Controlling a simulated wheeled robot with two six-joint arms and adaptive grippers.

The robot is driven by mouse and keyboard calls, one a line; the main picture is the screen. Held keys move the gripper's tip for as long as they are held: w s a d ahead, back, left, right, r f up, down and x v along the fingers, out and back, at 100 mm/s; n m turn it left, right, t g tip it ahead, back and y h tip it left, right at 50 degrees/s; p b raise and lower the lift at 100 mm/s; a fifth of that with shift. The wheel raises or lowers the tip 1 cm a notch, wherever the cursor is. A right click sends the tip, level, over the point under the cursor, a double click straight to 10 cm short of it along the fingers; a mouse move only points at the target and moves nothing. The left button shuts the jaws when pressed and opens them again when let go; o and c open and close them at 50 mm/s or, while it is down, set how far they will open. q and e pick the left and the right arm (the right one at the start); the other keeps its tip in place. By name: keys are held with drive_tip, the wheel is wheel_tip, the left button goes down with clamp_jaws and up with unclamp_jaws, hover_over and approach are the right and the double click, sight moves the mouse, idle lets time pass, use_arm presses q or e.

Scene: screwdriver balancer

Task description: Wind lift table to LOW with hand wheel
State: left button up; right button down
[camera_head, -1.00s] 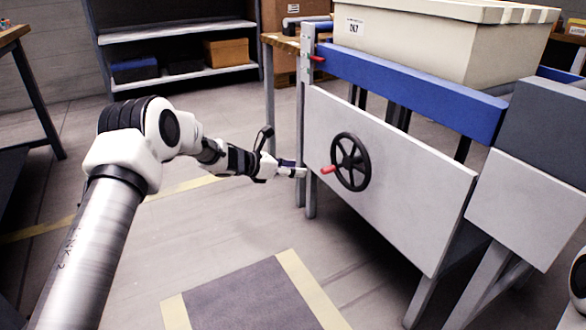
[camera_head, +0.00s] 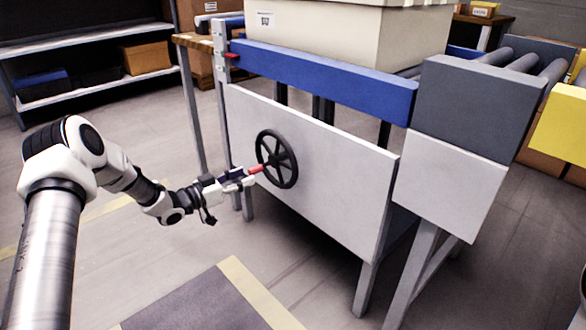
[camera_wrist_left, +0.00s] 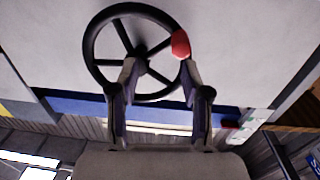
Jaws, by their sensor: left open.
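The black hand wheel (camera_head: 277,159) is on the white front panel (camera_head: 325,185) of the lift table. Its red handle (camera_head: 256,169) sticks out from the wheel's left side in the head view. My left gripper (camera_head: 246,176) is open at the handle. In the left wrist view the two fingers (camera_wrist_left: 159,72) are apart in front of the wheel (camera_wrist_left: 100,60). The red handle (camera_wrist_left: 180,43) shows beside the tip of the right-hand finger; I cannot tell whether they touch. A red pointer (camera_head: 232,55) sits by the grey post at the table's left end. My right gripper is out of view.
A large pale crate (camera_head: 340,35) rests on top of the table, above the blue beam (camera_head: 320,78). A roller conveyor (camera_head: 520,62) adjoins at the right. A dark floor mat with yellow edging (camera_head: 190,305) lies in front. Shelves (camera_head: 95,55) stand behind at the left.

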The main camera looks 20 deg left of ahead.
sight(249, 173)
use_arm(q)
drive_tip(key=shift+n+t+y, duration=0.3)
drive_tip(key=shift+n+y, duration=0.1)
drive_tip(key=shift+n, duration=0.1)
drive_tip(key=w+b, duration=0.1)
drive_tip(key=w+f+b, duration=0.1)
drive_tip(key=w+b, duration=0.3)
drive_tip(key=shift+w+f, duration=0.2)
drive_tip(key=shift+f, duration=0.1)
drive_tip(key=shift+w+d+r, duration=0.15)
drive_tip(key=shift+w, duration=0.15)
drive_tip(key=shift+r, duration=0.15)
clamp_jaws()
